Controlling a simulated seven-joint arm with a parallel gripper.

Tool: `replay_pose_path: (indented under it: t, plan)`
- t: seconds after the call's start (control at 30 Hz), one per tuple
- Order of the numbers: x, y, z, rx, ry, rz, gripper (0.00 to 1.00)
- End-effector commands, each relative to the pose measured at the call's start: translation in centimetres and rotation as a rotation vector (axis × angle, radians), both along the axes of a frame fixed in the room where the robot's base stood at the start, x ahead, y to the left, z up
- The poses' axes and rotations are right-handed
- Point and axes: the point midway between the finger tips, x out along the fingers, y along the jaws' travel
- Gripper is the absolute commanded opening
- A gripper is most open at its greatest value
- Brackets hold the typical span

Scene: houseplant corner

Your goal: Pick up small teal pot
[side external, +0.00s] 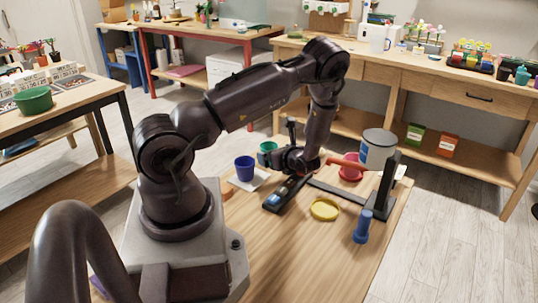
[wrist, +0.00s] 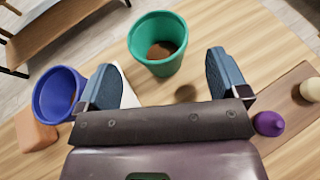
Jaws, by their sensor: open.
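The small teal pot (wrist: 150,62) stands upright on the wooden table, with brown soil inside. In the wrist view it sits ahead of my gripper (wrist: 168,80), roughly centred between the two blue-padded fingers, a little beyond their tips. The fingers are wide apart and nothing is between them. In the side view the pot (side external: 265,147) is partly hidden behind my gripper (side external: 281,150). Whether a finger touches it cannot be told there.
A blue pot (side external: 245,170) stands left of the teal one on a white sheet.

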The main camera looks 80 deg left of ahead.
Motion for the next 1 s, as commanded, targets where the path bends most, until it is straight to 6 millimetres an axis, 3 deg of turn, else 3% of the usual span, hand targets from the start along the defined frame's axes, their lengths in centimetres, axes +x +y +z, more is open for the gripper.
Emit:
replay_pose_path:
  t: [0.3, 0.6, 0.83, 1.0]
  plan:
    - [-1.3, 3.9, -1.7, -0.001, -0.001, 0.004, 0.93]
    - [-1.3, 4.3, -1.8, 0.0, -0.002, 0.002, 0.93]
    - [-1.3, 4.3, -1.8, 0.0, -0.002, 0.002, 0.4]
    - [-1.3, 4.3, -1.8, 0.0, -0.002, 0.002, 0.4]
